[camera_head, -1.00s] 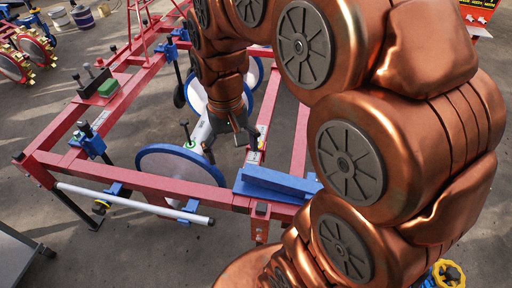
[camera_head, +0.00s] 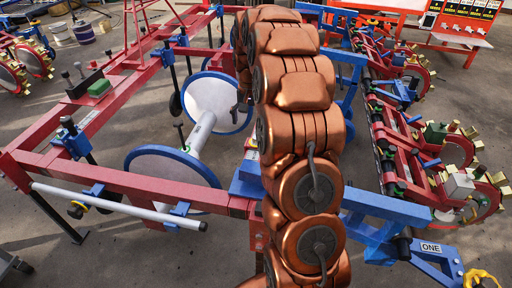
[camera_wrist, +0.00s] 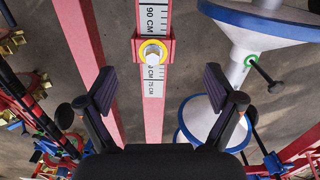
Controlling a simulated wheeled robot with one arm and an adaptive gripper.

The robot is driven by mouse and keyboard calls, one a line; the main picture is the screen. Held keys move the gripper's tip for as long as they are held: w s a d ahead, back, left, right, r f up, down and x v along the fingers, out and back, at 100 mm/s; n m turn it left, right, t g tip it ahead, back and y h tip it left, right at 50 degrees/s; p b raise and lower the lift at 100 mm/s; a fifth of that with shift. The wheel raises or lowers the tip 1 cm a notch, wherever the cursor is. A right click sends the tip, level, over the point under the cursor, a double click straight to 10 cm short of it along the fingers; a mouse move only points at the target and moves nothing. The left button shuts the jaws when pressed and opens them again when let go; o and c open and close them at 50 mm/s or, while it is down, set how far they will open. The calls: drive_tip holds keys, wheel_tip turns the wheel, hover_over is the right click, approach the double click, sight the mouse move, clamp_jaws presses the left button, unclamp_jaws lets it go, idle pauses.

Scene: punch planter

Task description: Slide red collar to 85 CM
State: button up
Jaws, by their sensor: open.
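The red collar (camera_wrist: 168,50) sits around a pink-red scale bar (camera_wrist: 153,127) in the wrist view. Its front has a yellow ring around a pale hex bolt head. The 90 CM label shows just above the collar. A partly covered label and then 75 CM show below it; any mark behind the collar is hidden. My gripper (camera_wrist: 160,91) is open and empty. Its dark fingers are apart on either side of the bar, lower in the picture than the collar and not touching it. In the head view my arm hides the gripper and collar.
A red frame (camera_head: 112,184) surrounds the bar. A white spool with blue-rimmed discs (camera_head: 172,178) stands inside it, and its shaft (camera_wrist: 237,68) lies right of the bar in the wrist view. Red planter units (camera_head: 425,165) stand to the right.

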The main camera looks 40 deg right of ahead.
sight(256, 137)
drive_tip(key=shift+m, duration=0.4)
drive_tip(key=d+f, duration=0.1)
drive_tip(key=w+d+f, duration=0.1)
drive_tip(key=d+f+b, duration=0.1)
drive_tip(key=shift+w+d+f, duration=0.2)
drive_tip(key=shift+w+f, duration=0.05)
drive_tip(key=shift+f, duration=0.05)
drive_tip(key=shift+f+b, duration=0.3)
drive_tip(key=shift+f, duration=3.55)
drive_tip(key=shift+c, duration=0.4)
drive_tip(key=shift+a, duration=0.1)
drive_tip(key=c, duration=1.6)
drive_tip(key=shift+s+a+f, duration=0.1)
drive_tip(key=shift+s+a, duration=1.75)
drive_tip(key=shift+a, duration=0.1)
drive_tip(key=o, duration=1.7)
drive_tip(key=shift+w, duration=0.1)
